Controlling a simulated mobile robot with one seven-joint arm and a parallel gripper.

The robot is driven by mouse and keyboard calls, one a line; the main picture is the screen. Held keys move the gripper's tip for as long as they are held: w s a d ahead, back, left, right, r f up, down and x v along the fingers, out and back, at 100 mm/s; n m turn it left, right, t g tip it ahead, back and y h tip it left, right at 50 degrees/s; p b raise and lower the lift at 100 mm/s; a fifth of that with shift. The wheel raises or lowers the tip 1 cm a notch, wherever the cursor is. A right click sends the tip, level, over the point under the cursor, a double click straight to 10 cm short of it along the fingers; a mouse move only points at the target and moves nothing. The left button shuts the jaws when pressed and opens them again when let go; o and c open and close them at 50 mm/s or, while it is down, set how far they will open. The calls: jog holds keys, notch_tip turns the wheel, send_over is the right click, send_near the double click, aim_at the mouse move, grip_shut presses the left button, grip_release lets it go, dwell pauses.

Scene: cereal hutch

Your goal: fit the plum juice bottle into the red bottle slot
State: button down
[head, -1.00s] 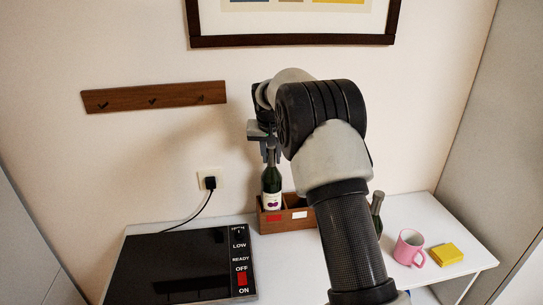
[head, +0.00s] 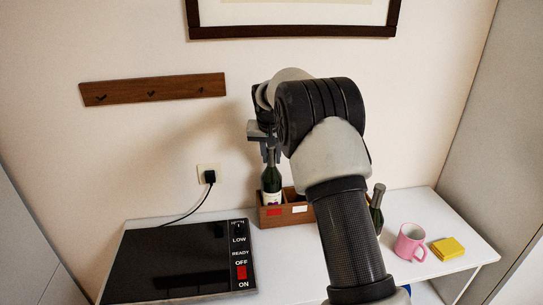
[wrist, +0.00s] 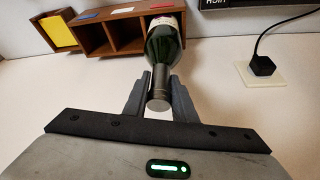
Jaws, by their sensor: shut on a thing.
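The plum juice bottle (head: 271,181) is dark green with a white label and stands upright at the left end of a wooden rack (head: 287,218). The red marker (head: 274,212) is on the rack's front below it. The front wall hides the bottle's base, so I cannot tell whether it touches the slot floor. My gripper (head: 270,151) is shut on its neck from above. The wrist view also shows the bottle (wrist: 163,45) between the fingers (wrist: 158,92), with its body in the rack's end compartment.
A white marker (head: 300,209) is beside the red one. In the wrist view, a yellow item (wrist: 58,32) fills the far compartment. Another dark bottle (head: 377,207), a pink mug (head: 410,242) and a yellow block (head: 447,249) stand to the right. A black cooktop (head: 180,262) lies left.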

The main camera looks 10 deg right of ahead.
jog(key=shift+f+b, duration=0.3)
jog(key=shift+f, duration=0.1)
jog(key=c, duration=1.4)
grip_release()
jog(key=shift+s+f, duration=0.1)
jog(key=shift+f, duration=0.15)
jog(key=s+d+f+p+v, duration=0.1)
jog(key=s+v, duration=0.1)
jog(key=v, duration=1)
jog(key=s+d+v, duration=0.1)
jog(key=s+v, duration=0.2)
jog(key=v, duration=0.9)
jog(key=s+r+n+t+y+p, duration=0.1)
jog(key=s+n+p, duration=0.1)
jog(key=s, duration=2)
jog(key=shift+n, duration=0.5)
jog(key=s+f, duration=0.1)
jog(key=s, duration=0.2)
jog(key=s+f, duration=0.2)
jog(key=s, duration=0.2)
jog(key=s+f+p, duration=0.1)
jog(key=s+f, duration=0.1)
jog(key=s, duration=0.1)
jog(key=shift+s+d+f, duration=0.1)
jog(key=shift+s+d, duration=0.05)
jog(key=shift+d, duration=0.1)
